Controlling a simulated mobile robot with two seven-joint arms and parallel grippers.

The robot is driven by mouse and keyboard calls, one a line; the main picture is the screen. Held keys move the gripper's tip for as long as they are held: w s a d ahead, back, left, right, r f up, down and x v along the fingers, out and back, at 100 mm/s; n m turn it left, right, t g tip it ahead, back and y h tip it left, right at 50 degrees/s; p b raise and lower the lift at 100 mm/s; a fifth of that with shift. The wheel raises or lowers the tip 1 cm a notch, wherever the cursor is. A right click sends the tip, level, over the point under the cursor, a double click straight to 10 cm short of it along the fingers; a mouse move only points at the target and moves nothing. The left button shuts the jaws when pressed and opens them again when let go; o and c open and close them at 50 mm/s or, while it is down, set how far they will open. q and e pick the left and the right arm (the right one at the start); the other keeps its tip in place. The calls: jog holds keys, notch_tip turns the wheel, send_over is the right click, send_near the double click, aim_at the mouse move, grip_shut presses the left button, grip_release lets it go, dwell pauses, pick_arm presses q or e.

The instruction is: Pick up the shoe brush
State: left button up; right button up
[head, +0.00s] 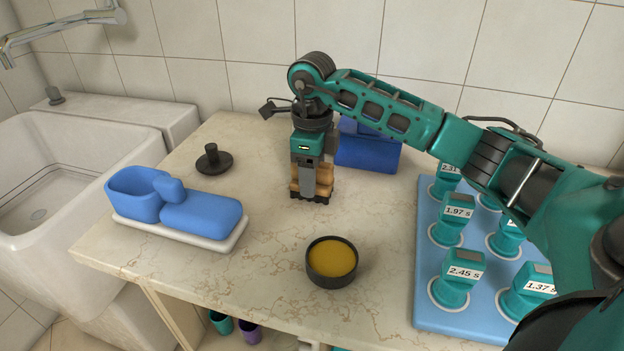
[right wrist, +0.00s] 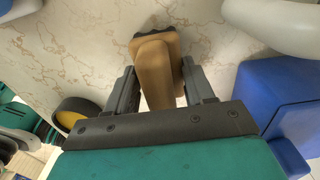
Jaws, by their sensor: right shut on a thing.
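The shoe brush (head: 326,179) has a tan wooden body and dark bristles at its lower end. It stands at the back middle of the counter, partly hidden by my right gripper (head: 308,188), which points down at it. In the right wrist view, the brush (right wrist: 155,68) lies between the two grey fingers of the gripper (right wrist: 160,88), which is shut on it. The bristles are at or close to the counter top; I cannot tell whether they touch it. My left gripper is not in view.
A blue box (head: 368,154) stands just behind the brush. An open round tin (head: 331,279) with yellow contents is in front. Blue containers on a white tray (head: 225,244) and a dark knobbed stopper (head: 213,164) are left. A blue board (head: 428,290) with several teal labelled objects is right.

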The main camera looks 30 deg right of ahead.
jog(key=shift+c, duration=1.2)
jog(key=shift+r, duration=0.1)
pick_arm(q)
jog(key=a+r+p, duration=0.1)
jog(key=p, duration=0.1)
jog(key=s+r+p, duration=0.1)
jog(key=p, duration=0.1)
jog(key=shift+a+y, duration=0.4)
pick_arm(e)
notch_tip(320, 180, up, 20)
